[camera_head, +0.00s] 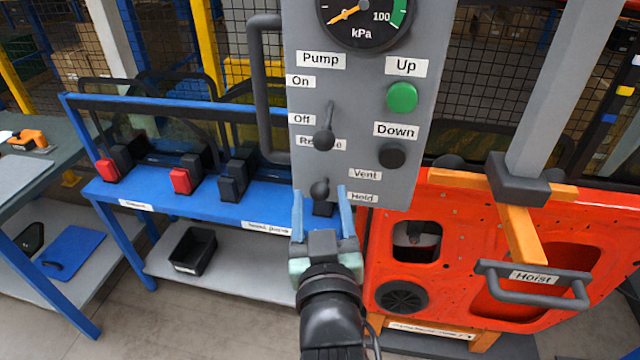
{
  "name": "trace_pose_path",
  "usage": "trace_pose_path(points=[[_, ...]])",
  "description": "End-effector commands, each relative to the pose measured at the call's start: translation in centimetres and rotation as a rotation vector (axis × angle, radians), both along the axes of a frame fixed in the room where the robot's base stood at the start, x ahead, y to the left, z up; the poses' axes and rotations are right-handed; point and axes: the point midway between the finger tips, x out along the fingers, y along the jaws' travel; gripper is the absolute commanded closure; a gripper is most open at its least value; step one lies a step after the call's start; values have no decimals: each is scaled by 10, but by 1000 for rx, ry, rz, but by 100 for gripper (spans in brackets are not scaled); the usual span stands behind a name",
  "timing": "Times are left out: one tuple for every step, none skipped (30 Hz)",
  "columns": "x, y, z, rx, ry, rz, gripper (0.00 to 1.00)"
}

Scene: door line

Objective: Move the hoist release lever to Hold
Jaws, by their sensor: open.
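The grey hoist control panel (345,110) hangs in the upper middle. Its release lever (320,188) has a dark round knob low on the panel, below a partly covered "Release" label (308,142). The knob sits left of and between the "Vent" label (365,175) and the "Hold" label (362,197). My gripper (320,191) is open, with its two blue fingers pointing up, one on each side of the knob in the picture. I cannot tell whether they touch it or how deep they reach. The lever's lower part is hard to make out behind my gripper.
The pump lever (324,139) hangs just above. A green Up button (402,97) and dark Down button (392,155) are to the right. A gauge (365,15) tops the panel. An orange door (385,265) hangs right; a blue bench (150,194) stands left.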

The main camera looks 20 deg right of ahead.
Motion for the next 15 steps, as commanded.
trace_pose_path(points=[[7,-3,2,0,0,0,39],[10,-4,1,0,0,0,39],[13,-5,1,1,0,-1,39],[16,-6,1,1,0,-1,39],[18,-6,1,1,0,-1,39],[20,-7,1,1,-1,-1,39],[21,-8,1,1,-1,-1,39],[22,-8,0,1,-1,-1,39],[23,-8,0,0,0,-1,39],[23,-8,0,0,0,-1,39],[23,-9,0,0,0,-1,39],[23,-8,-1,0,0,-1,39],[23,-8,-1,0,0,-1,39],[23,-8,-1,0,0,-1,39],[23,-8,-1,0,0,-1,39]])
